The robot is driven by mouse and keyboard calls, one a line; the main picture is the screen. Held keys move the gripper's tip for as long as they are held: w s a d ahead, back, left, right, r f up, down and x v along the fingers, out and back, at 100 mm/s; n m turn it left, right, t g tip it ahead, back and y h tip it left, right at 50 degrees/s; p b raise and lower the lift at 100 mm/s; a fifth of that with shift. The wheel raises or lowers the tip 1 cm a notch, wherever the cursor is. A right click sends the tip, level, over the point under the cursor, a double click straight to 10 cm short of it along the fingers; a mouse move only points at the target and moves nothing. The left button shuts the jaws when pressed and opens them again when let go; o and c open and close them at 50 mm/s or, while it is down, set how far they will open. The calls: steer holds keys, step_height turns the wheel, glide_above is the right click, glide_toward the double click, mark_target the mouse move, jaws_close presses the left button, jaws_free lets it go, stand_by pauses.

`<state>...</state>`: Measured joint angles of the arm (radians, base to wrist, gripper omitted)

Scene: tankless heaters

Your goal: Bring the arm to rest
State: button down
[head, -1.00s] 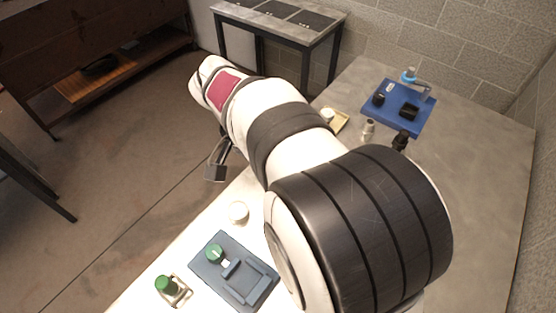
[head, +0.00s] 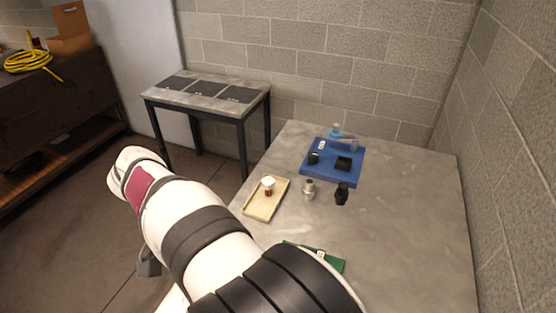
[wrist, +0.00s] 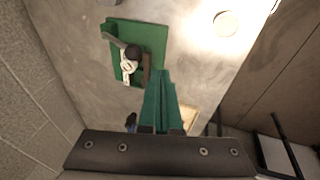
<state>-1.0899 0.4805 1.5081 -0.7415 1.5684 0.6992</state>
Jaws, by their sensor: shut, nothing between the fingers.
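My gripper (wrist: 160,74) shows in the wrist view as two green-teal fingers pressed together, shut and empty, above the grey table. In the head view my white arm reaches from the lower right to the upper left, and a small grey part of the gripper (head: 148,262) shows at the arm's left side, beyond the table's left edge. The fingertips are hidden there.
A blue board (head: 349,176) with small parts stands at the table's back. A tan tray (head: 262,213) holds a small white-topped jar (head: 268,186). Metal (head: 309,190) and black (head: 342,194) fittings stand nearby. A green tray (wrist: 113,34) is partly hidden by my arm in the head view.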

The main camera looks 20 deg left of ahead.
steer(key=s+d+r+m+g+y, duration=0.1)
steer(key=d+r+m+g+y, duration=0.2)
steer(key=d, duration=1.9)
steer(key=s+d+f+m+y, duration=0.1)
steer(key=s+d+f+m, duration=0.1)
steer(key=s+d, duration=0.5)
steer(key=s, duration=0.3)
steer(key=shift+f+m+t+y, duration=0.2)
steer(key=shift+m+t+y, duration=0.2)
